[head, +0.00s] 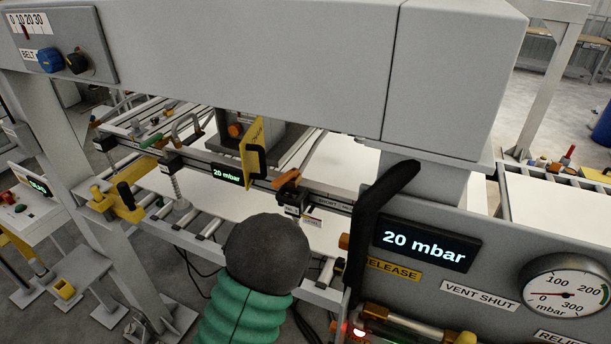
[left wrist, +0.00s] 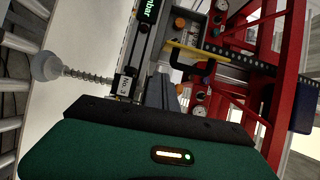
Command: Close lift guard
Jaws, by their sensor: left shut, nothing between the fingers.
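The lift guard appears to be the yellow plate (head: 255,146) with a black handle, standing up from the long beam beside the small 20 mbar display (head: 228,174). It also shows in the left wrist view as a yellow strip (left wrist: 198,54) with a dark handle at its end. My left gripper (left wrist: 158,118) fills the bottom of the left wrist view as a green body with a black front edge. My right gripper is not in view.
A control panel (head: 447,285) with a large 20 mbar display and a pressure gauge (head: 566,287) stands at right. A black bent bar (head: 375,215) rises in front of it. A grey overhead beam (head: 270,60) crosses above. A suction cup on a spring (left wrist: 47,66) hangs from the beam.

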